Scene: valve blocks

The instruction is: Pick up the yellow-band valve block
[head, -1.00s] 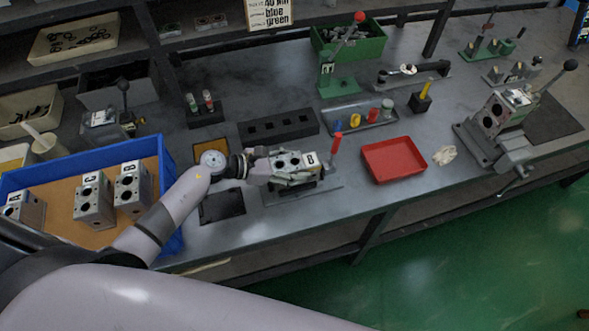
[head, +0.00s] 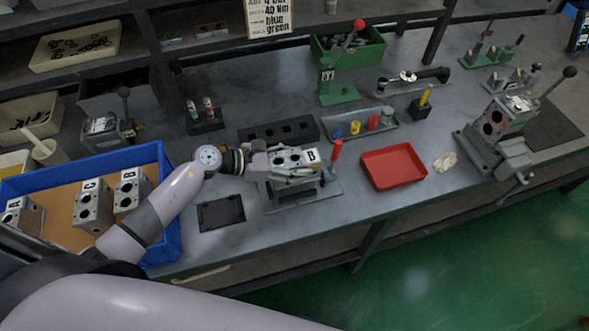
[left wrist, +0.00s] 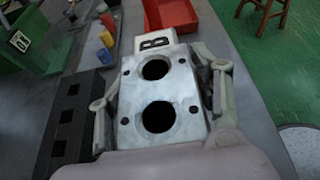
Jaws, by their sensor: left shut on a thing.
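My left gripper (head: 288,168) is shut around a grey metal valve block (head: 292,158) with two large round holes in its top. The block also shows in the left wrist view (left wrist: 158,108), with one finger along each side and a white letter plate at its far end. Three more valve blocks, marked A (head: 22,216), C (head: 92,205) and B (head: 131,190), stand in the blue crate (head: 172,206).
A red tray (head: 394,167) lies to the right, with an upright red-topped handle (head: 336,150) between. A black slotted rack (head: 270,131) lies behind the block. A flat black pad (head: 221,213) lies in front of my arm.

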